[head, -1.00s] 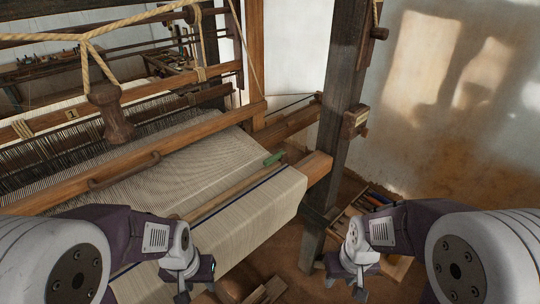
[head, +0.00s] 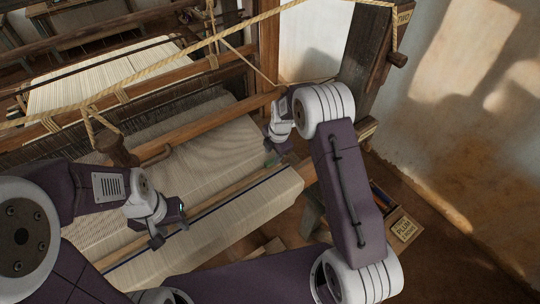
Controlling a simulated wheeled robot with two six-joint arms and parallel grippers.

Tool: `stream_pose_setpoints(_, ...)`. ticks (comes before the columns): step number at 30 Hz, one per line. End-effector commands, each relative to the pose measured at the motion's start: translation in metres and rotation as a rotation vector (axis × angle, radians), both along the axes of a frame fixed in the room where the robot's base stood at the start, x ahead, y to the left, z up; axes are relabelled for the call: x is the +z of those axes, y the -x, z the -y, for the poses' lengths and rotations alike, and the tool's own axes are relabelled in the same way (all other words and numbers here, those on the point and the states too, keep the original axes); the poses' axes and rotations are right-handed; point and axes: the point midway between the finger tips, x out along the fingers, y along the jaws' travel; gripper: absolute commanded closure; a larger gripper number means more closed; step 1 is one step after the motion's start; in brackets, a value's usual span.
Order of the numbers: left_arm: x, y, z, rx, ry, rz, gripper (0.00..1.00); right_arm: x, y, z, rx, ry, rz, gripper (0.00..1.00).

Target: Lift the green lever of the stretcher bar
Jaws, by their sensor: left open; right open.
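The stretcher bar (head: 228,189) is a wooden strip lying across the pale woven cloth (head: 215,150). Its small green lever (head: 271,162) shows near the bar's right end and looks lying flat along the bar. My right gripper (head: 279,147) is just above and behind the lever, pointing down. It is open and holds nothing visible; I cannot tell whether it touches the lever. My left gripper (head: 158,238) is open and empty over the near left part of the cloth, well away from the lever.
A dark post (head: 367,45) stands close behind my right arm. A box with a paper label (head: 404,229) sits on the floor at right.

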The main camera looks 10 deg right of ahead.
Motion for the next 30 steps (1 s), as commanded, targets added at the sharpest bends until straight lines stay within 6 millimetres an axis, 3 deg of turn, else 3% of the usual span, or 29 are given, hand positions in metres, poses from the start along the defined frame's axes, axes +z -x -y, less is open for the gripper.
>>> stream_pose_setpoints(1, 0.014, 0.000, 0.000, 0.000, 0.000, 0.001, 0.59, -0.005, 0.000, -0.001, -0.001, 0.000, -0.006, 0.60)
stream_pose_setpoints(9, 0.032, 0.000, 0.000, 0.000, 0.000, 0.001, 0.59, -0.045, -0.009, -0.003, -0.002, 0.000, 0.000, 0.60)
stream_pose_setpoints(19, 0.032, 0.000, 0.000, 0.000, 0.000, 0.001, 0.59, -0.052, -0.010, -0.004, -0.002, 0.000, 0.002, 0.60)
stream_pose_setpoints(23, 0.032, 0.000, 0.000, 0.000, 0.000, 0.001, 0.59, -0.052, -0.010, -0.004, -0.002, -0.001, 0.001, 0.96)
stream_pose_setpoints(24, 0.032, 0.000, 0.000, 0.000, 0.000, 0.001, 0.59, -0.052, -0.010, -0.004, -0.003, -0.001, 0.001, 1.00)
stream_pose_setpoints(30, 0.032, 0.000, 0.000, 0.000, 0.000, 0.001, 0.59, -0.052, -0.010, -0.003, -0.003, 0.000, 0.001, 1.00)
